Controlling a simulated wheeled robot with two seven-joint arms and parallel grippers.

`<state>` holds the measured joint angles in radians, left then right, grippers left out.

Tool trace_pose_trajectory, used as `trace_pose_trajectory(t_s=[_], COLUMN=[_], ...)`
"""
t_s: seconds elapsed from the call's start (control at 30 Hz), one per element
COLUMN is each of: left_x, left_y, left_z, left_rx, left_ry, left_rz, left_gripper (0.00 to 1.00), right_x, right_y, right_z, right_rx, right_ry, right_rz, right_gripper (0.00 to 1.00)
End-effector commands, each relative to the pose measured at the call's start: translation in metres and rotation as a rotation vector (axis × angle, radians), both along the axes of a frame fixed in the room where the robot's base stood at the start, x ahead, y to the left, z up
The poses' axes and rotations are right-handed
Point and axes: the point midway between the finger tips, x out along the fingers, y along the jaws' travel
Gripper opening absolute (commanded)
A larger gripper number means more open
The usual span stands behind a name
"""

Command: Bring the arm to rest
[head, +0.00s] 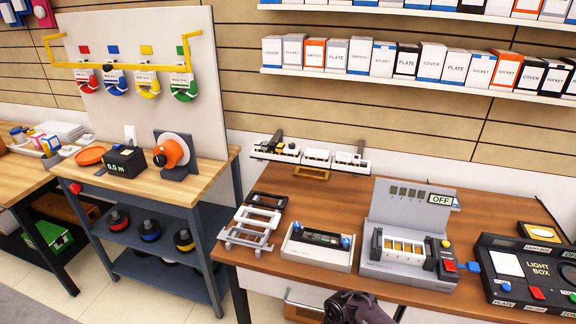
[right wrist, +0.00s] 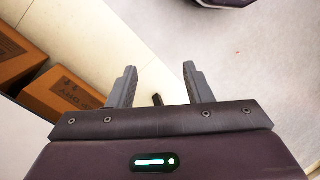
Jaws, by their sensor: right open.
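My right gripper (right wrist: 160,72) shows in the right wrist view. Its two grey fingers are apart with nothing between them, and pale floor lies beyond. In the head view a dark part of my arm (head: 352,307) shows at the bottom edge, in front of the brown workbench (head: 375,183); its fingers cannot be made out there. It appears clear of the things on the bench. My left gripper is in neither view.
The bench holds grey frames (head: 247,236), a white tester (head: 318,247), a grey device marked OFF (head: 408,262) and a black light box (head: 538,268). A wooden-topped cart (head: 205,171) stands left. Brown boxes (right wrist: 65,93) lie left of my right gripper; floor right of it is open.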

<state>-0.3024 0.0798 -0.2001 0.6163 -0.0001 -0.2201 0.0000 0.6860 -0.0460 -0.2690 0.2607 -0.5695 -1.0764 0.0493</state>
Motion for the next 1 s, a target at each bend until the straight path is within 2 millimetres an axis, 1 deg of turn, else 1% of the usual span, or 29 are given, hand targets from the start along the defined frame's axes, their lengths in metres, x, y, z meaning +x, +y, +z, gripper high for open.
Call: trace_pose_trajectory(t_s=[0.03,0.07,0.1,0.17,0.2,0.27,0.3,0.37,0.4,0.5,0.6,0.7,0.77,1.0], left_x=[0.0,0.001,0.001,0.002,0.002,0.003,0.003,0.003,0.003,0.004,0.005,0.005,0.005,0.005], left_y=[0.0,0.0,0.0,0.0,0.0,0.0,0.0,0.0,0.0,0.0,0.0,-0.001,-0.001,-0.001], left_z=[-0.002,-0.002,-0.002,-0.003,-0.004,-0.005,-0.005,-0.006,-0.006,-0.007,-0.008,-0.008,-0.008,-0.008], left_rx=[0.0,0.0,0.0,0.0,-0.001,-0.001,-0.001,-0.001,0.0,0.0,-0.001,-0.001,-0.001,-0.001], left_ry=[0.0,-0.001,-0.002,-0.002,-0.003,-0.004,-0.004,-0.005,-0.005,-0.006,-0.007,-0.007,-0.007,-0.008], left_rz=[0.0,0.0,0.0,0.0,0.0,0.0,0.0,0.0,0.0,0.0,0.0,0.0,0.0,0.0], left_gripper=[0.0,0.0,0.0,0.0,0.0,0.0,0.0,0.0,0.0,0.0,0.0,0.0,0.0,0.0], right_x=[-0.032,-0.048,-0.069,-0.104,-0.128,-0.165,-0.191,-0.23,-0.255,-0.31,-0.351,-0.374,-0.38,-0.382], right_y=[-0.003,-0.005,-0.008,-0.014,-0.02,-0.03,-0.037,-0.051,-0.06,-0.081,-0.098,-0.108,-0.111,-0.112], right_z=[-0.035,-0.053,-0.074,-0.105,-0.123,-0.148,-0.163,-0.18,-0.189,-0.203,-0.208,-0.208,-0.208,-0.208], right_rx=[0.016,0.024,0.032,0.037,0.037,0.03,0.021,0.003,-0.011,-0.045,-0.076,-0.096,-0.1,-0.102], right_ry=[0.002,-0.008,-0.019,-0.041,-0.058,-0.086,-0.106,-0.138,-0.162,-0.215,-0.257,-0.284,-0.293,-0.296], right_rz=[-0.052,-0.084,-0.126,-0.187,-0.224,-0.277,-0.31,-0.353,-0.377,-0.418,-0.439,-0.448,-0.449,-0.45], right_gripper=[0.46,0.46,0.46,0.46,0.46,0.46,0.46,0.46,0.46,0.46,0.46,0.46,0.46,0.46])
